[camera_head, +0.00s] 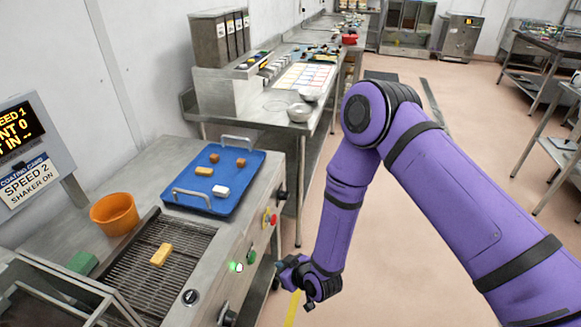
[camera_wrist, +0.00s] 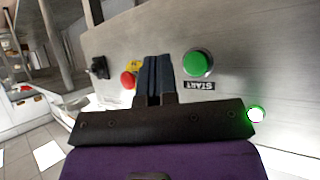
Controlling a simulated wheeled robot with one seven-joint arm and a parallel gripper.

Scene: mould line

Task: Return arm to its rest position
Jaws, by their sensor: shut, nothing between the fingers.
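My purple arm reaches down from the right in the head view. My gripper (camera_head: 287,264) is at its lower end, in front of the machine's side panel, close to the buttons. In the wrist view my gripper (camera_wrist: 157,66) is shut, with its two dark fingers together and nothing between them. It points at the metal panel (camera_wrist: 240,35) beside a green START button (camera_wrist: 198,62). A red button (camera_wrist: 128,79) is on its other side. I cannot tell whether the fingertips touch the panel.
A blue tray (camera_head: 240,190) with several small blocks lies on the machine top. A yellow block (camera_head: 161,254) lies on the wire conveyor (camera_head: 140,285). An orange bowl (camera_head: 114,213) stands at left. A glowing green light (camera_head: 237,267) is on the panel. Open floor (camera_head: 400,290) lies right of the machine.

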